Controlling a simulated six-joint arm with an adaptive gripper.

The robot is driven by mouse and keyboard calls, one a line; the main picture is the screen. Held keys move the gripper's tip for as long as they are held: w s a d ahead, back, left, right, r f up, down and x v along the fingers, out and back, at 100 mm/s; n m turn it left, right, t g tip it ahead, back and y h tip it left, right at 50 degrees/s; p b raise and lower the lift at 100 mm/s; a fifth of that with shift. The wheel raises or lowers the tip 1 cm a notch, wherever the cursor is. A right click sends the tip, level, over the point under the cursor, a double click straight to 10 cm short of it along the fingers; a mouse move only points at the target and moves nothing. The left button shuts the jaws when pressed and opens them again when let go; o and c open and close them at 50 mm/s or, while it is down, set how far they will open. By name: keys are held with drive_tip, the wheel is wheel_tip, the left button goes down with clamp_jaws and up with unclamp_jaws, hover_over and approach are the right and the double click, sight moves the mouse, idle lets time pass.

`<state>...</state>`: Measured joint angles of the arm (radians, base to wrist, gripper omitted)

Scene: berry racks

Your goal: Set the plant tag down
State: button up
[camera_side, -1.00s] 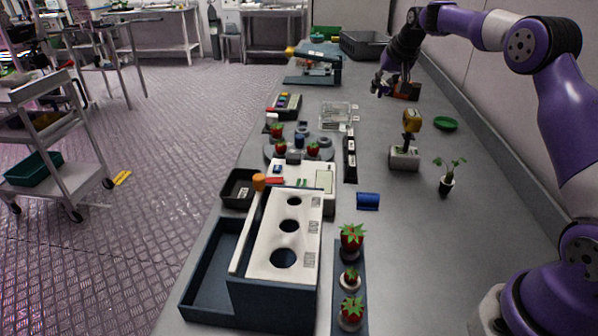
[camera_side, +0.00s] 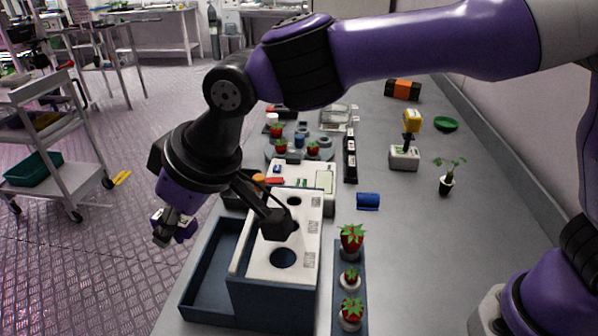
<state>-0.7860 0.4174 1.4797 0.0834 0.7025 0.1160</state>
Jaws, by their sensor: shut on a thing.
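My gripper (camera_side: 172,227) is at the left in the side view, high up and pointing down. In the picture it lies just left of the dark blue tray (camera_side: 200,278), and its height above it is hard to judge. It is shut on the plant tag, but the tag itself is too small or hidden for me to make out. A black part of my wrist hangs in front of the white sorting panel (camera_side: 304,247) and covers its middle hole.
A dark rack with several strawberries (camera_side: 351,237) stands right of the panel.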

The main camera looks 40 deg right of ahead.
drive_tip(key=s+a+n, duration=0.2)
drive_tip(key=s+a, duration=0.3)
drive_tip(key=s, duration=0.2)
drive_tip(key=shift+g+y, duration=0.3)
drive_tip(key=shift+y, duration=0.1)
drive_tip(key=f, duration=1.5)
drive_tip(key=shift+w+d, duration=0.25)
drive_tip(key=shift+d, duration=0.1)
drive_tip(key=o, duration=0.8)
drive_tip(key=shift+f, duration=0.1)
drive_tip(key=shift+c, duration=0.2)
drive_tip(key=shift+r, duration=0.3)
drive_tip(key=v, duration=1.1)
drive_tip(key=shift+s+r, duration=0.25)
drive_tip(key=shift+r, duration=0.05)
drive_tip(key=shift+d, duration=0.15)
